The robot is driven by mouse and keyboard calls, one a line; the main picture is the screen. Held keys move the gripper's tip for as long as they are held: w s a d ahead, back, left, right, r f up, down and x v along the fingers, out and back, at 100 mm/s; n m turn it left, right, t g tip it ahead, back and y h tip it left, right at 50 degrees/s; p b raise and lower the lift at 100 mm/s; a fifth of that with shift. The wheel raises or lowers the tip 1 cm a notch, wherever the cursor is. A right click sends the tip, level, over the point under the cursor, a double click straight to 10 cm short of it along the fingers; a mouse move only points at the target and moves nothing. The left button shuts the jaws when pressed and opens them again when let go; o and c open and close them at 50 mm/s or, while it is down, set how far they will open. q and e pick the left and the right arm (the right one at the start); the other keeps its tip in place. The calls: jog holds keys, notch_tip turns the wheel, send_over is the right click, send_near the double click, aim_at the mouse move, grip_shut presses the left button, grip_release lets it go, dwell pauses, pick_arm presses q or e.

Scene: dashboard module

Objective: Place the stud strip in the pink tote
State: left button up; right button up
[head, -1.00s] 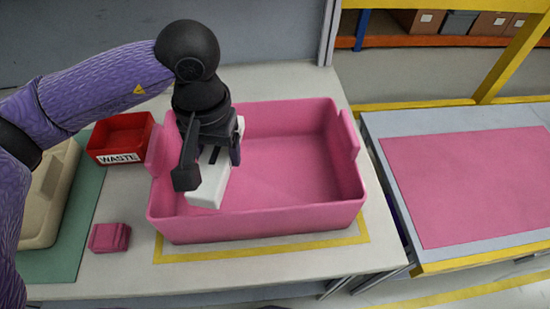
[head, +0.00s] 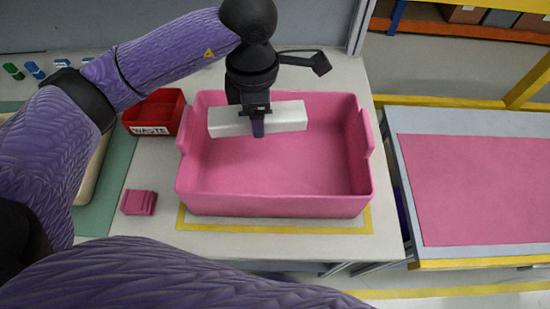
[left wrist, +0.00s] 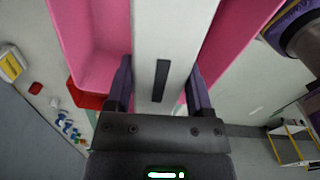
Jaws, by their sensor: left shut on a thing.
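The stud strip (head: 288,117) is a long white bar with a dark slot on one face, seen in the left wrist view (left wrist: 178,50). My left gripper (head: 258,128) is shut on it near its middle, with a finger on each side in the left wrist view (left wrist: 160,88). The strip lies roughly crosswise over the back part of the pink tote (head: 275,206); I cannot tell how high it is above the floor. The tote is otherwise empty where I see inside. My right gripper is not in view; a purple arm part of mine crosses the bottom.
A red waste bin (head: 150,130) stands left of the tote. A small pink block (head: 139,202) lies on the table at front left. Yellow tape (head: 290,230) borders the tote. A cart with a pink mat (head: 470,190) stands at right, across a gap.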

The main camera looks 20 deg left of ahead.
pick_arm(q)
jog(key=n, duration=0.3)
jog(key=r+n+p, duration=0.1)
jog(key=n, duration=0.3)
jog(key=shift+w+d, duration=0.1)
jog(key=shift+w, duration=0.1)
jog(key=n+p, duration=0.1)
jog(key=n, duration=0.3)
jog(key=shift+r, duration=0.15)
jog(key=n+p, duration=0.1)
jog(key=n, duration=0.6)
jog(key=shift+w+r+p, duration=0.15)
jog(key=shift+p, duration=0.2)
jog(key=n, duration=0.3)
jog(key=shift+n+p, duration=0.3)
jog(key=shift+p, duration=0.1)
jog(key=n+p, duration=0.1)
jog(key=n, duration=0.4)
jog(key=shift+r+n, duration=0.1)
jog(key=shift+n, duration=0.2)
jog(key=n, duration=0.4)
jog(key=shift+p, duration=0.4)
jog(key=n, duration=0.3)
jog(key=shift+a+n+p, duration=0.2)
jog(key=shift+n+p, duration=0.1)
jog(key=b, duration=0.6)
send_near(262, 165)
notch_tip(262, 165, down, 7)
jog(key=b, duration=0.3)
